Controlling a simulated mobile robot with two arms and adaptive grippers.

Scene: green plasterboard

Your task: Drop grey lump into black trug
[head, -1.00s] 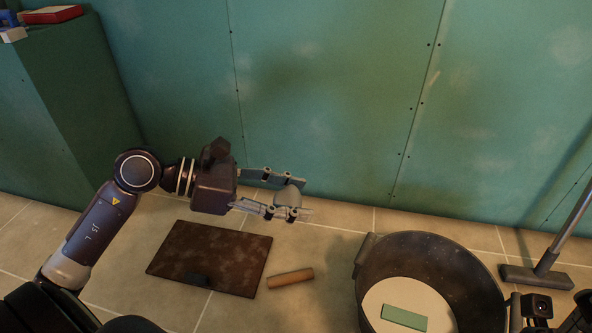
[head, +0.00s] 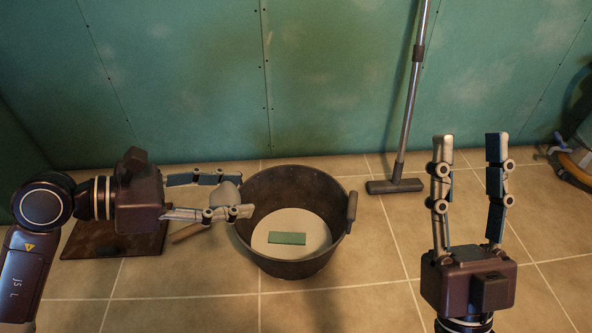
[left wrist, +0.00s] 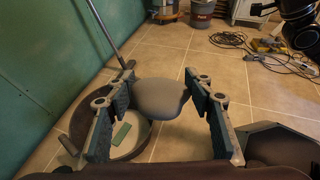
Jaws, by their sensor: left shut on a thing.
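The grey lump (left wrist: 160,98) is held between the fingers of my left gripper (head: 232,196), which is shut on it. It also shows in the head view (head: 226,192), partly hidden by the near finger. The black trug (head: 341,238) stands on the floor just right of the left gripper, whose fingertips are at its left rim. Inside the trug are a pale round surface and a green block (head: 287,238). In the left wrist view the trug (left wrist: 82,128) is behind and left of the lump. My right gripper (head: 470,140) is open and empty, right of the trug.
A brown board (head: 85,243) and a brown stick (head: 190,232) lie on the tiles by my left gripper. Cables (left wrist: 230,40) and a bucket (left wrist: 202,12) are farther off. Tiles in front of the trug are clear.

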